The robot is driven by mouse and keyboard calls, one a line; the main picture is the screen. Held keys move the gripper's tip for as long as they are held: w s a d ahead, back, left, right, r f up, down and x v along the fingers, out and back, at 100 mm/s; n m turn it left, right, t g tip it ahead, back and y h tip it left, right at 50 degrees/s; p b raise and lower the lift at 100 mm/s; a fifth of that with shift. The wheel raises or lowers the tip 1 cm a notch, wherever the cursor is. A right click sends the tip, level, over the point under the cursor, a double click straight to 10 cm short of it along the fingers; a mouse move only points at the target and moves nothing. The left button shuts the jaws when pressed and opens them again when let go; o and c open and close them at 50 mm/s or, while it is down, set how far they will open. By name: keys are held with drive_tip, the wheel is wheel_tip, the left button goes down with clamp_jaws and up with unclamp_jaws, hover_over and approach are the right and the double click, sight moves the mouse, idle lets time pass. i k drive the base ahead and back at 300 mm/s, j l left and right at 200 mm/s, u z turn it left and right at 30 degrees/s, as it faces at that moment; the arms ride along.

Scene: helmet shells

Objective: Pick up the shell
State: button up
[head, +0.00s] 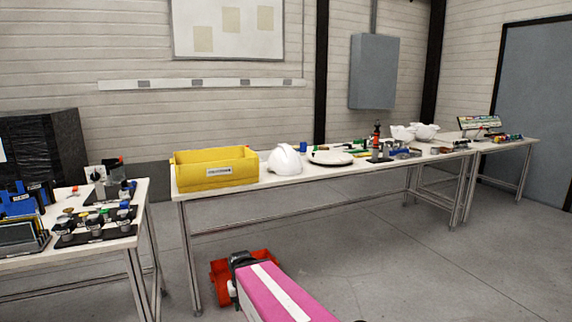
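A white helmet shell (285,160) sits dome up on the long table, just right of the yellow bin. Two more white shells, a left one (402,133) and a right one (426,131), lie side by side farther right on the same table, and look open side up. A pink and white part, which may be my arm, rises from the bottom edge to a dark end (240,259) below the table's front edge. If that is my gripper, its fingers cannot be made out. It is well apart from the shells.
The long table (342,176) carries a yellow bin (215,168), a flat pale round object (331,157) and many small tools to the right. A red bin (221,284) is below it. A side table (73,259) with small parts stands left. Floor at right is clear.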

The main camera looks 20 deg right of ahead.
sight(284, 160)
drive_tip(key=i+j, duration=0.1)
drive_tip(key=i, duration=0.55)
drive_tip(key=i+z, duration=0.15)
drive_tip(key=z, duration=0.25)
drive_tip(key=i+j+z, duration=0.1)
drive_tip(key=z, duration=0.3)
drive_tip(key=i+j+z, duration=0.15)
drive_tip(key=z, duration=0.2)
